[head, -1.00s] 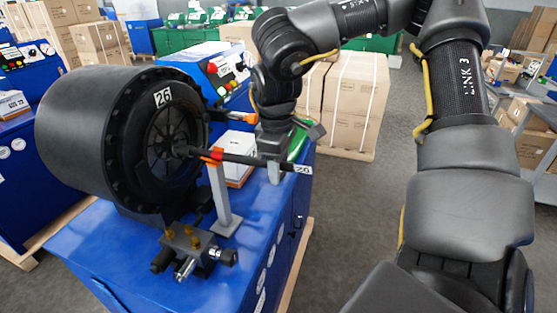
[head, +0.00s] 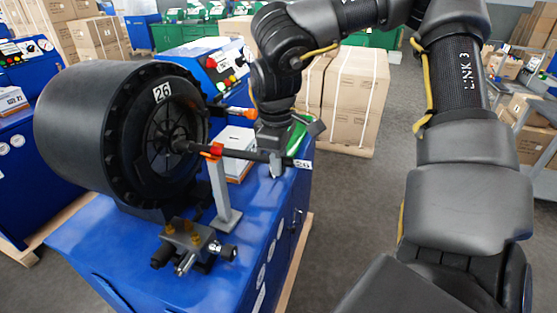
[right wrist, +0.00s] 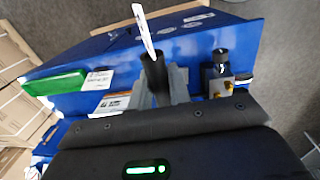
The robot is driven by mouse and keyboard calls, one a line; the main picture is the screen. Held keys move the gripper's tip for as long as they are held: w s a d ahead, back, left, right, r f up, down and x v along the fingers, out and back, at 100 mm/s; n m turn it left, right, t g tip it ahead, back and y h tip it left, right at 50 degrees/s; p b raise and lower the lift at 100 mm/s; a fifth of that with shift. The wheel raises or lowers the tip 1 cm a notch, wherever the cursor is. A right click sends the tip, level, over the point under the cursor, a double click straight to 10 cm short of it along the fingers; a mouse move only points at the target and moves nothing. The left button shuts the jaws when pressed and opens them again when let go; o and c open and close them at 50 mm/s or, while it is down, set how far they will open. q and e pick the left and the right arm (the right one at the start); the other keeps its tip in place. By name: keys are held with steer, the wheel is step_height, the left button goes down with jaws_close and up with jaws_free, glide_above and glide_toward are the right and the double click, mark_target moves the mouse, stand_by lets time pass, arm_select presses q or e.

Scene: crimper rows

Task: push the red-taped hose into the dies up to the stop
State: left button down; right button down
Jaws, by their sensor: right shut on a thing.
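The black hose (head: 240,154) runs level from the centre of the black crimper head (head: 70,130), marked 26, to my right gripper (head: 276,163). Its left end is at the dies (head: 172,140); how deep it reaches I cannot tell. The red tape band (head: 213,150) shows outside the dies, at the top of a grey support post (head: 222,195). My right gripper is shut on the hose near its outer end, beside a white number tag (head: 302,164). The right wrist view shows the hose (right wrist: 154,72) between the fingers, with the tag (right wrist: 143,30) edge-on. My left gripper is out of view.
The crimper stands on a blue bench (head: 120,250). A metal valve block (head: 190,240) sits at its front. A blue control panel (head: 225,70) is behind the gripper. Taped cartons (head: 350,95) stand beyond. Grey floor is clear right of the bench.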

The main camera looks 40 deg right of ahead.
mark_target(246, 152)
steer(key=shift+f, duration=0.1)
stand_by(0.3)
steer(key=shift+d+f+t+b, duration=0.15)
steer(key=shift+f+t+b, duration=0.55)
steer(key=shift+b, duration=1.1)
steer(key=shift+w, duration=0.1)
steer(key=shift+w+a+b, duration=0.3)
steer(key=shift+w+a, duration=0.15)
steer(key=shift+w, duration=0.35)
steer(key=shift+w+a+b, duration=0.35)
steer(key=shift+w+a, duration=0.05)
steer(key=shift+w, duration=0.45)
steer(key=shift+w+a+b, duration=0.3)
steer(key=shift+w+a, duration=0.15)
steer(key=shift+w, duration=0.35)
steer(key=shift+w+a, duration=0.25)
steer(key=shift+w, duration=0.2)
steer(key=shift+w+a+r, duration=0.1)
steer(key=shift+w+a, duration=0.2)
steer(key=shift+w, duration=0.35)
steer(key=shift+r+p, duration=0.25)
steer(key=shift+p, duration=0.05)
